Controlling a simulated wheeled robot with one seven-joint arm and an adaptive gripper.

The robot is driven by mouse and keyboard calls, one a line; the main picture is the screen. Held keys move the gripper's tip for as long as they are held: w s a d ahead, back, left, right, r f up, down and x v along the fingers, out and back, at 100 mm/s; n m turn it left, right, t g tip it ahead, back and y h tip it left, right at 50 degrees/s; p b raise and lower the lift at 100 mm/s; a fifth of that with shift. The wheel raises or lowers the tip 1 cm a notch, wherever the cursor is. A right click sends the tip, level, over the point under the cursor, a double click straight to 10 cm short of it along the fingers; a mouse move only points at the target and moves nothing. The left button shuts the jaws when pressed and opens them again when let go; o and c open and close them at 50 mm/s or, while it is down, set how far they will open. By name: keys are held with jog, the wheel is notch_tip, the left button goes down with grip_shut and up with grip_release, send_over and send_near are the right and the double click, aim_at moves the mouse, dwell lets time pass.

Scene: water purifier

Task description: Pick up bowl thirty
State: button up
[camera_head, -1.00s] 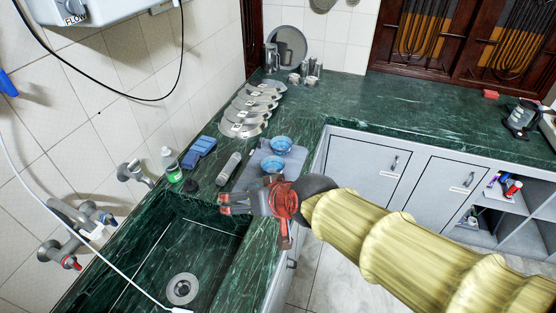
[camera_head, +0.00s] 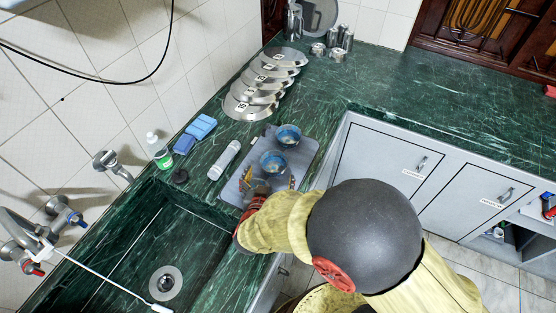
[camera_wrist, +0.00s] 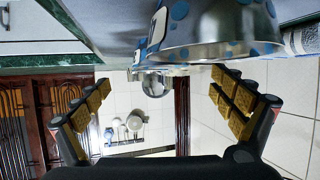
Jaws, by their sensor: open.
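Two small blue-patterned metal bowls stand on a grey mat (camera_head: 308,148): a far bowl (camera_head: 288,137) and a near bowl (camera_head: 273,162). I cannot read a number on either, so I cannot tell which is bowl thirty. My gripper (camera_head: 269,183) is open and empty at the mat's near end, just short of the near bowl. The wrist view looks upside down. There a blue-spotted metal bowl (camera_wrist: 215,38) looms large above and to the right of the gap between my yellow-padded fingers (camera_wrist: 160,82), apart from them. My arm hides the mat's near right corner.
A white cylinder (camera_head: 224,160) lies left of the mat. Blue sponges (camera_head: 200,127) and a green bottle (camera_head: 159,150) are farther left. Several numbered steel plates (camera_head: 250,100) lie behind. The sink (camera_head: 165,250) is at the near left. Steel cups (camera_head: 338,40) stand at the back.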

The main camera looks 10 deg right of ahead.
jog(key=b, duration=0.3)
send_near(276, 156)
jog(key=x, duration=0.4)
jog(key=shift+c, duration=0.4)
jog(key=c, duration=1.1)
jog(key=shift+c, duration=0.7)
